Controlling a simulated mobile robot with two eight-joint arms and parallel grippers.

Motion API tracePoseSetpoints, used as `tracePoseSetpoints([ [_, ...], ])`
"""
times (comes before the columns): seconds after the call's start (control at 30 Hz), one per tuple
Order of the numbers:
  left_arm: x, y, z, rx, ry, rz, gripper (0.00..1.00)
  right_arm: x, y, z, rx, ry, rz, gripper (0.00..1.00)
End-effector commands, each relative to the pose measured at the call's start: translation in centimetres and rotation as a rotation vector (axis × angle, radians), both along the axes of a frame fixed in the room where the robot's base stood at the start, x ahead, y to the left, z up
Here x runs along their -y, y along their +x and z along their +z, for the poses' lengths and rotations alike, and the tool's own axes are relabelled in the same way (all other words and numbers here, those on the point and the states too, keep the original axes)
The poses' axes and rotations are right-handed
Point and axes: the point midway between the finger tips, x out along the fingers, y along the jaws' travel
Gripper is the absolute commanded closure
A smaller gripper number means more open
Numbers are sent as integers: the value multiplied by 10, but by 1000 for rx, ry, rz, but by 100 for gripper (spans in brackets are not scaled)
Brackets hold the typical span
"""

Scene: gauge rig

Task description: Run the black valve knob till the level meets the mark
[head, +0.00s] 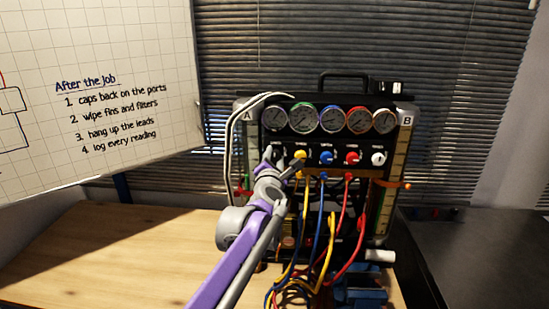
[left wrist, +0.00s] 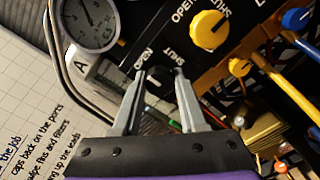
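The gauge rig (head: 338,140) stands at the back of the bench, with a scaled column under A on its left and a column (head: 398,165) under B on its right. An orange marker (head: 405,186) sits on the B column; I cannot make out a liquid level. In the left wrist view the black valve knob (left wrist: 160,78) sits between the fingertips of my left gripper (left wrist: 160,73), below OPEN and SHUT labels, with no clear gap. My right gripper is not in view.
Yellow (head: 301,154), blue (head: 327,157), red (head: 352,157) and white (head: 378,158) knobs continue the row to the right, under several round gauges. Coloured hoses (head: 328,240) hang in front. A whiteboard (head: 95,90) fills the upper left. The wooden bench (head: 110,255) is clear at left.

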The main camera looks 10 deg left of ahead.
Motion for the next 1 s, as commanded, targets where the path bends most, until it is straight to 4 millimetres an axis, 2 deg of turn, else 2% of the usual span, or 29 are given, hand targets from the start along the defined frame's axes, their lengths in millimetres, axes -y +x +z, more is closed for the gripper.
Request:
tracePoseSetpoints([
  [0.03,0,0,0,0,0,0,84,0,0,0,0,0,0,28],
  [0.13,0,0,0,0,0,0,100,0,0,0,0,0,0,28],
  [0.57,0,0,-1,-2,64,0,100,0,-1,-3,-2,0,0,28],
  [1.0,0,0,-2,-15,413,-1,100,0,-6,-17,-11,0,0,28],
])
